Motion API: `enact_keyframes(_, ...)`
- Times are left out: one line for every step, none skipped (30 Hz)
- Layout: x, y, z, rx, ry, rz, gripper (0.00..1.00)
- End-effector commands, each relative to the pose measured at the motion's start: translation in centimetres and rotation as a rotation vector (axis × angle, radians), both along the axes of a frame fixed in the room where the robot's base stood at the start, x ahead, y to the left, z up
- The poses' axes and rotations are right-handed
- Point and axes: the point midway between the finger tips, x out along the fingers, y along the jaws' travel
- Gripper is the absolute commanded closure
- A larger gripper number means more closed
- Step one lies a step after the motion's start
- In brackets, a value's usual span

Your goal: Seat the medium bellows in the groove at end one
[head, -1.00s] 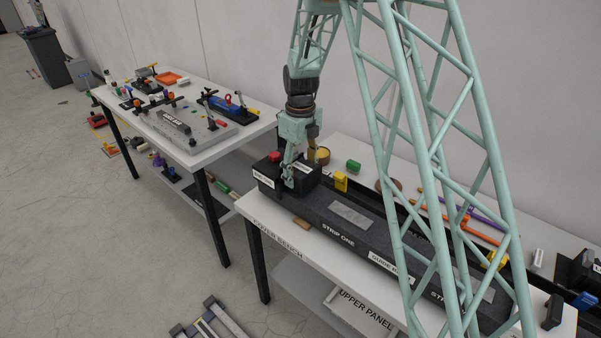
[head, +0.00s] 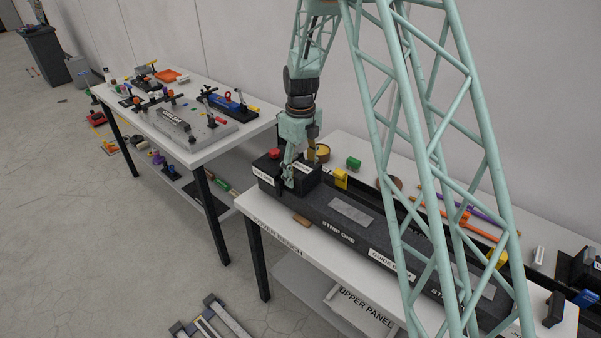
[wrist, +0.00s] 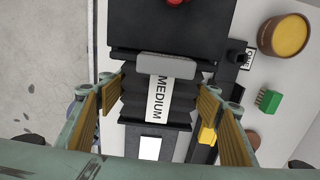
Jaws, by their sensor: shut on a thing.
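The medium bellows (wrist: 133,104) is a black pleated block with a white MEDIUM label, seen in the wrist view between my fingers. A grey bar (wrist: 166,66) lies across its far part. My gripper (wrist: 160,115) is shut on the bellows, with gold-padded fingers at its left and right sides. In the head view my gripper (head: 288,183) points down at the near-left end of the dark guide bed (head: 318,207), beside a black end block (head: 266,171). The groove is hidden under the bellows and fingers, and I cannot tell whether the bellows is seated.
A yellow block (head: 341,179), a green brush (head: 354,163) and a round yellow-topped tub (head: 322,153) stand behind the bed. A wooden block (head: 301,220) lies on the bench in front. Orange and purple bars (head: 470,225) lie further right. Another table (head: 200,148) stands left.

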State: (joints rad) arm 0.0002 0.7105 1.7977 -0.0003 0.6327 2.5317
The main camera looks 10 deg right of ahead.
Motion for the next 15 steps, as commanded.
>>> enact_keyframes(0.00, 0.00, -0.09, 0.000, 0.000, 0.000, 0.53)
enact_keyframes(0.00, 0.00, -0.13, 0.000, 0.000, 0.000, 0.53)
enact_keyframes(0.00, 0.00, -0.19, 0.000, 0.000, 0.000, 0.53)
enact_keyframes(0.00, 0.00, -0.23, 0.000, 0.000, 0.000, 0.53)
enact_keyframes(0.00, 0.00, -0.27, 0.000, 0.000, 0.000, 0.53)
enact_keyframes(0.00, 0.00, -0.32, 0.000, 0.000, 0.000, 0.53)
enact_keyframes(0.00, 0.00, -0.36, 0.000, 0.000, 0.000, 0.53)
enact_keyframes(0.00, 0.00, -0.40, 0.000, 0.000, 0.000, 0.53)
enact_keyframes(0.00, 0.00, -0.45, 0.000, 0.000, 0.000, 0.53)
enact_keyframes(0.00, 0.00, -0.49, 0.000, 0.000, 0.000, 0.53)
enact_keyframes(0.00, 0.00, -0.45, 0.000, 0.000, 0.000, 0.39)
enact_keyframes(0.01, 0.01, -0.43, 0.000, 0.000, 0.000, 0.35)
enact_keyframes(0.01, 0.01, -0.43, 0.000, 0.000, 0.000, 0.32)
enact_keyframes(0.01, 0.01, -0.42, 0.000, 0.000, 0.000, 0.30)
enact_keyframes(0.01, 0.01, -0.42, 0.000, 0.000, 0.000, 0.26)
